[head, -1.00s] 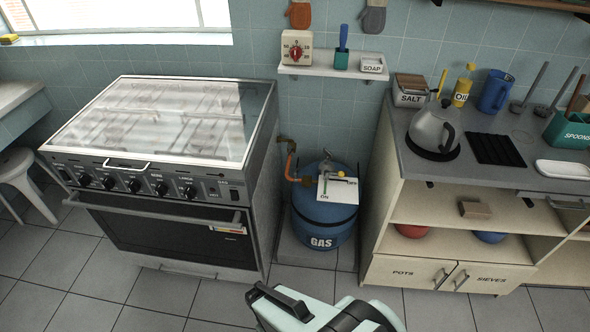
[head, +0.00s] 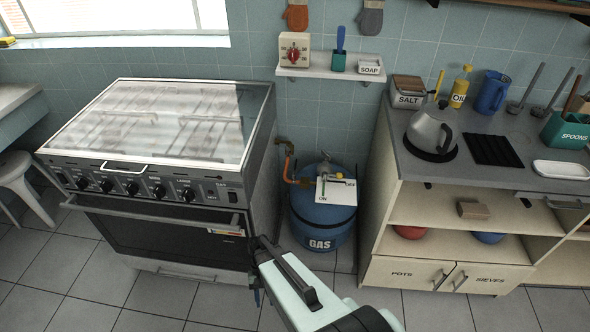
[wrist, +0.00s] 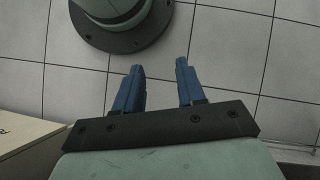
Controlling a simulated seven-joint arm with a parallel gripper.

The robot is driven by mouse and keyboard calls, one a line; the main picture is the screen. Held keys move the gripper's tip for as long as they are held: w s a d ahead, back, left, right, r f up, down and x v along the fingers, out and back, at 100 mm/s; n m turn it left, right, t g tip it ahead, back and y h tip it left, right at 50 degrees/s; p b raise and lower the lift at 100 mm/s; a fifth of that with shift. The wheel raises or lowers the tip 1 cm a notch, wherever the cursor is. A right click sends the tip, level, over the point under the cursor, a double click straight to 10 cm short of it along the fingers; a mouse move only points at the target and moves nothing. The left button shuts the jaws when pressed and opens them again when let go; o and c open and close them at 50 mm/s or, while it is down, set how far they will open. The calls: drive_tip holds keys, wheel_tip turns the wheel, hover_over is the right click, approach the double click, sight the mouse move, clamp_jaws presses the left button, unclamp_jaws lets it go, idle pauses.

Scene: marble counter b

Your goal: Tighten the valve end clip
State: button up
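The blue gas cylinder (head: 322,222), marked GAS, stands on the floor between the stove and the cabinet. An orange hose (head: 289,170) bends down from a wall pipe and runs to the valve (head: 326,168) on the cylinder's top. The clip at the hose's valve end is too small to make out clearly. A white plate (head: 338,190) marked ON sits by the valve. My gripper shows in the wrist view (wrist: 160,69), its two blue fingers apart and nothing between them, above floor tiles. In the head view my arm is low, in front of the cylinder.
The stove (head: 165,190) with a glass lid stands left of the cylinder. The cabinet (head: 445,272) stands right, with a kettle (head: 432,132) on its counter. A small shelf (head: 330,74) hangs above. The cylinder sits in a narrow gap; floor tiles in front are open.

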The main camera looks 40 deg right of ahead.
drive_tip(key=w+d+r+m+t+y, duration=0.1)
drive_tip(key=w+d+r+m+y, duration=0.3)
drive_tip(key=w+d, duration=0.65)
drive_tip(key=m+t+h, duration=0.1)
drive_tip(key=t+h, duration=0.1)
drive_tip(key=h, duration=0.2)
approach(295, 171)
drive_tip(key=x, duration=0.8)
drive_tip(key=shift+s+a+f, duration=0.15)
drive_tip(key=shift+a+f, duration=0.05)
drive_tip(key=shift+f, duration=0.1)
clamp_jaws()
